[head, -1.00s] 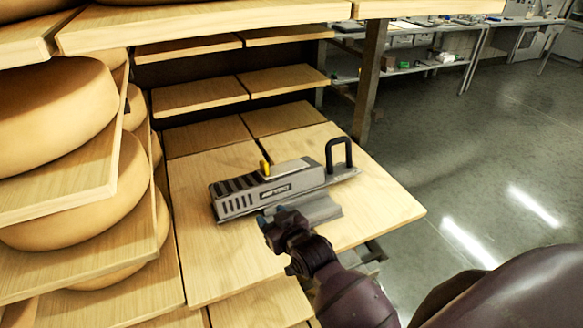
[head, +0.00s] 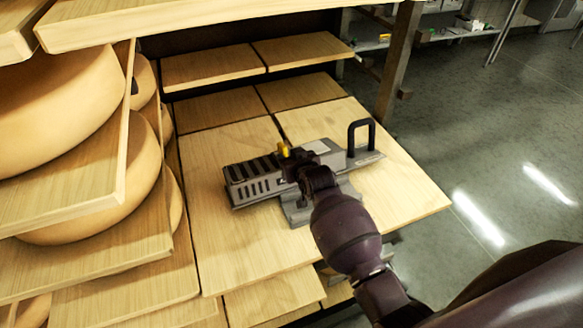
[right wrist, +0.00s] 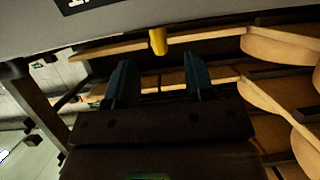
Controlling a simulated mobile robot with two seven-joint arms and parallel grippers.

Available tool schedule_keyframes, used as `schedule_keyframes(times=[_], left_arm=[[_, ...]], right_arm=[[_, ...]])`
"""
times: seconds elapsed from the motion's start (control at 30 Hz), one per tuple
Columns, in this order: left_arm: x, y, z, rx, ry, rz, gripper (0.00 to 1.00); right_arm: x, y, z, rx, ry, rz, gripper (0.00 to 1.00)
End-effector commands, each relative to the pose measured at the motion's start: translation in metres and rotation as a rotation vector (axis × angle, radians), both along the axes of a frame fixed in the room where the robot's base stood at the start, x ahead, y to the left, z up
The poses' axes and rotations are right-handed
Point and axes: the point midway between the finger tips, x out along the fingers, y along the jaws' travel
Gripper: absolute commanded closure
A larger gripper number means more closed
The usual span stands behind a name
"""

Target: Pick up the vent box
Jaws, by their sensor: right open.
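The vent box (head: 255,182) is a grey metal box with dark slots, a yellow knob (head: 284,149) on top and a black handle (head: 361,137) at its right end. It lies on a wooden shelf board. My right gripper (head: 292,165) is over the front middle of the box, near the knob, and its arm hides part of the box. In the right wrist view, its two blue-grey fingers (right wrist: 160,82) are apart with nothing between them. The knob (right wrist: 158,41) shows just beyond the fingertips, with the grey box (right wrist: 200,18) along the top. My left gripper is not in view.
Large cheese wheels (head: 62,98) sit on wooden boards at the left. Another board (head: 200,20) overhangs at the top. A rack post (head: 398,65) stands behind the box's right side. Bare board (head: 235,250) lies in front of the box, and open floor (head: 480,140) is at the right.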

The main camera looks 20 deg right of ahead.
Motion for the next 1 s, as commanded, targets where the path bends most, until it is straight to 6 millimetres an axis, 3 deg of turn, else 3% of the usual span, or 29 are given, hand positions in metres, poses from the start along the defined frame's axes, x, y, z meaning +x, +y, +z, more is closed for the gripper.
schedule_keyframes(times=[0.23, 0.6, 0.93, 1.0], left_arm=[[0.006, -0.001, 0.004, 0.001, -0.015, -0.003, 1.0], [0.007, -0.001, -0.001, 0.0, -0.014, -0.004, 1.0], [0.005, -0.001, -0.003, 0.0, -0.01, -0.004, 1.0], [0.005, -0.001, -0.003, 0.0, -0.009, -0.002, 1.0]], right_arm=[[0.012, 0.001, -0.005, 0.0, 0.0, 0.0, 0.51], [0.047, 0.002, -0.022, 0.0, 0.0, 0.0, 0.51], [0.051, 0.002, -0.023, 0.0, 0.0, 0.0, 0.51], [0.051, 0.002, -0.023, 0.0, 0.0, 0.0, 0.59]])
